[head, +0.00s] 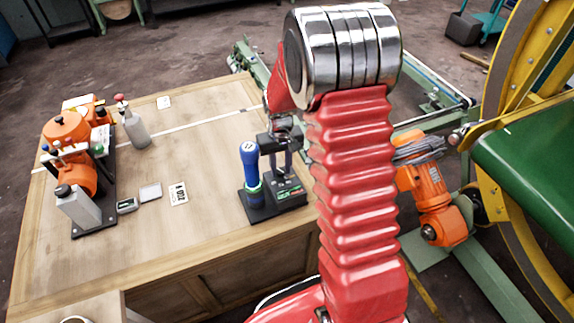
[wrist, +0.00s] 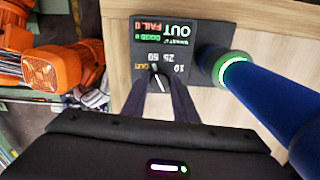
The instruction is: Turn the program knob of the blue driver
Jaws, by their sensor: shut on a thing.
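The blue driver (head: 250,163) stands upright in a dark base (head: 262,213) near the table's right front edge. In the wrist view its blue body with a glowing green ring (wrist: 235,72) is on the right. The program knob (wrist: 158,79) is black with a white pointer line, on the base's black panel (wrist: 180,42). The panel carries the marks 10, 25, 50 and OUT around the knob, upside down in this view. My gripper (head: 283,172) reaches down beside the driver; in the wrist view its two fingers (wrist: 160,84) are shut on the knob from either side.
An orange machine (head: 68,150) with grey and red-topped bottles stands at the table's left. Small cards (head: 179,194) lie mid-table. An orange motor (head: 430,190) and a yellow wheel frame (head: 500,100) stand right of the table. The wooden top between is mostly free.

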